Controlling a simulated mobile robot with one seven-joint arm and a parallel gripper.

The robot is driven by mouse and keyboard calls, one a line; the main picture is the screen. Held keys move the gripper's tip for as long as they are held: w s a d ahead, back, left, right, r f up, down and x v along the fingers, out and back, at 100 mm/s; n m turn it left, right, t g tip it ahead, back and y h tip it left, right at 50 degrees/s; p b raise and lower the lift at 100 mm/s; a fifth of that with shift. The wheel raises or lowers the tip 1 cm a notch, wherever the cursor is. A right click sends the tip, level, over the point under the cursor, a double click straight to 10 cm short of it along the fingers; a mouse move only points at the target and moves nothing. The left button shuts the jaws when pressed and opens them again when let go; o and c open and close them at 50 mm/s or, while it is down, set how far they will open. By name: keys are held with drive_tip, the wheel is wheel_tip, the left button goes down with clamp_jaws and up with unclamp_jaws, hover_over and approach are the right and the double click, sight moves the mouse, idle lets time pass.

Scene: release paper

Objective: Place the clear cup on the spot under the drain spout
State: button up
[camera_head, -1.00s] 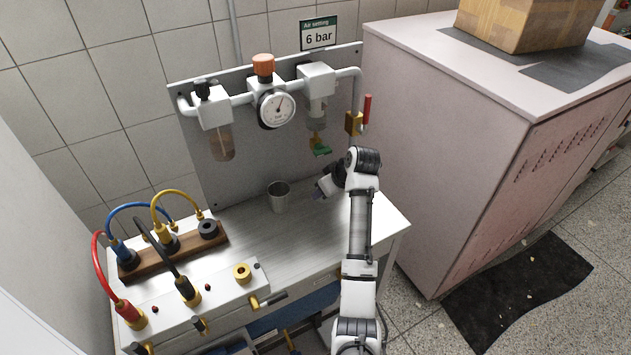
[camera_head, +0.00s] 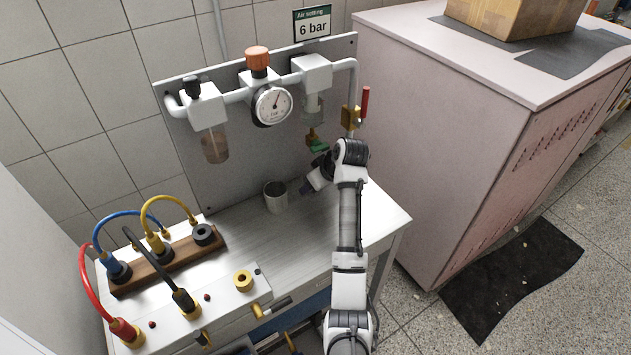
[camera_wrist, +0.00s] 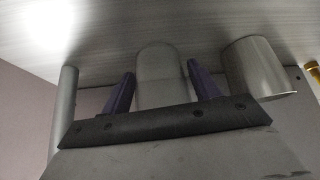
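The cup (camera_head: 276,196) looks grey and see-through and stands upright on the metal bench. My gripper (camera_head: 307,188) is low over the bench, just right of the cup and apart from it. In the wrist view the two purple fingers (camera_wrist: 162,82) stand wide apart. A grey rounded shape (camera_wrist: 162,68) shows between them; I cannot tell which thing it is. A grey cylinder (camera_wrist: 262,70) lies outside the fingers, to the right. The brass drain spout with a green handle (camera_head: 318,147) hangs above my gripper. My arm hides part of the bench below it.
The grey back panel (camera_head: 250,155) carries a gauge (camera_head: 272,105), pipes and a hanging bowl (camera_head: 214,147). A red-handled valve (camera_head: 353,116) is at the right. A hose manifold (camera_head: 185,305) fills the bench's front left. A pink cabinet (camera_head: 440,150) stands at the right. The bench's middle (camera_head: 275,240) is clear.

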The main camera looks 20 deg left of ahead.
drive_tip(key=shift+o, duration=1.1)
drive_tip(key=shift+r, duration=0.2)
drive_tip(key=shift+d+r+b, duration=0.15)
drive_tip(key=shift+r+b, duration=0.05)
drive_tip(key=shift+b, duration=0.15)
drive_tip(key=s+d+b, duration=0.1)
drive_tip(key=s+d, duration=0.1)
drive_tip(key=d, duration=0.1)
drive_tip(key=s+d+b, duration=0.1)
drive_tip(key=d, duration=0.3)
drive_tip(key=s+d+b, duration=0.1)
drive_tip(key=s+d, duration=0.1)
drive_tip(key=d, duration=0.2)
drive_tip(key=shift+s+r+b, duration=0.3)
drive_tip(key=shift+s+b, duration=0.05)
drive_tip(key=shift+b, duration=0.05)
